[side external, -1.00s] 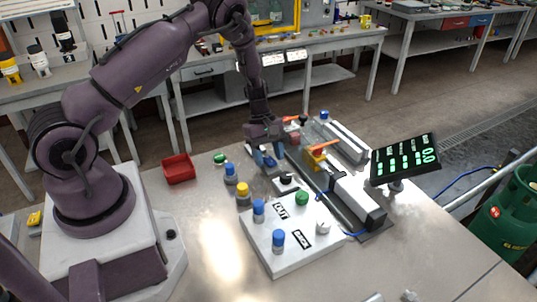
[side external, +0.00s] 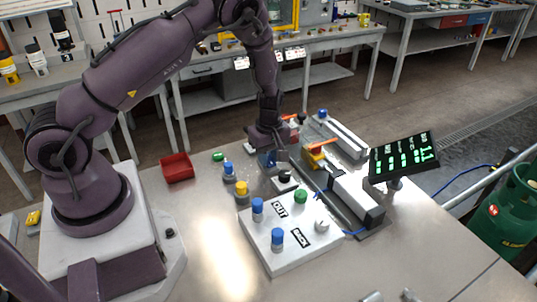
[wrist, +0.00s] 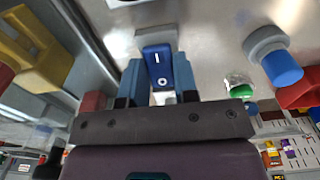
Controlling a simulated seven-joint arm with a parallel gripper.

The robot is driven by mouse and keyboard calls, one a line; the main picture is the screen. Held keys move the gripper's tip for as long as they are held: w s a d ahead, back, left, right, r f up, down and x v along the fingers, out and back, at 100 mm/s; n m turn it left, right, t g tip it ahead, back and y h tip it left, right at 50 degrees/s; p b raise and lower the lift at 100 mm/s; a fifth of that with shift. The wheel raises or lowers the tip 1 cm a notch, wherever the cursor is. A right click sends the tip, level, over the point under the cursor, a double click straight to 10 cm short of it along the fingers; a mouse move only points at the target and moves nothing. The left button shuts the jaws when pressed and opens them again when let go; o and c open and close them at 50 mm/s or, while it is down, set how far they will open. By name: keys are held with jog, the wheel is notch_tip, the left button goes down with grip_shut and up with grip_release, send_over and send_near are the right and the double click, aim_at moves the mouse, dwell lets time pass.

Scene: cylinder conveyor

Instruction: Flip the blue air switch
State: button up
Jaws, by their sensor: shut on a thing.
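The blue air switch (wrist: 157,62) shows in the wrist view as a dark blue rocker with white I and O marks. My gripper (wrist: 158,82) has a blue finger on each side of it, closed on it. In the side external view my gripper (side external: 269,161) points down at the table, just behind a small black knob. The switch is mostly hidden there by the fingers.
Blue-capped (side external: 229,171) and yellow-capped (side external: 242,189) cylinders and a red bin (side external: 177,168) are left.

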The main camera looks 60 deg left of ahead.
aim_at(270, 161)
jog(key=o, duration=0.9)
jog(key=shift+r, duration=0.1)
jog(key=r, duration=1.2)
jog(key=shift+d+r, duration=0.25)
jog(key=shift+r, duration=0.15)
